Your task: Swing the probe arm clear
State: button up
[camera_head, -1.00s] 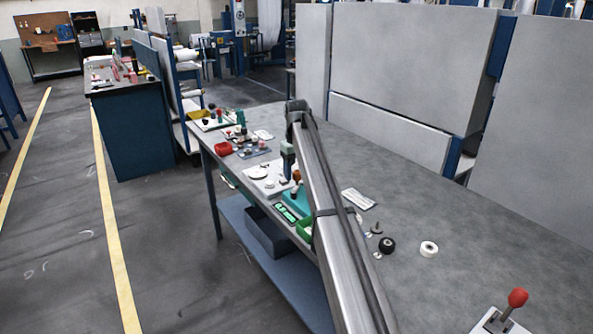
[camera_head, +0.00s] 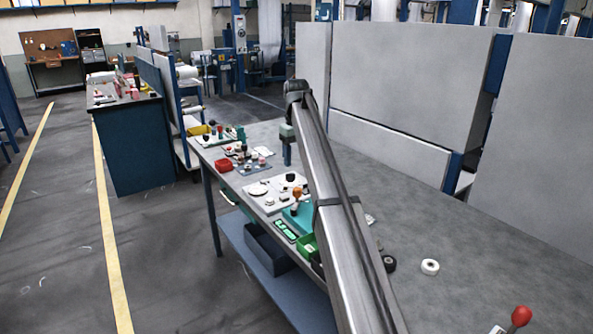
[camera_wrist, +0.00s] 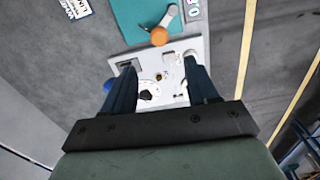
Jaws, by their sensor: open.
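The probe arm appears to be the short grey lever with an orange knob (camera_wrist: 160,36) on a teal base (camera_wrist: 130,16), seen at the top of the wrist view. In the head view the orange knob (camera_head: 297,193) stands above the teal base (camera_head: 303,214) on the bench. My gripper (camera_wrist: 160,72) is open, with nothing between its fingers. The knob lies beyond the fingertips, apart from them. Below the fingers is a white plate (camera_wrist: 177,58) with small parts. In the head view my gripper (camera_head: 287,158) hangs over the bench behind the knob, and my arm hides part of the bench.
A white ring (camera_head: 430,267) and a red-knobbed lever (camera_head: 520,316) are to the right. The bench's right half is mostly clear.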

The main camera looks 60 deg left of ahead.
jog(key=shift+r, duration=1.3)
jog(key=shift+f, duration=0.1)
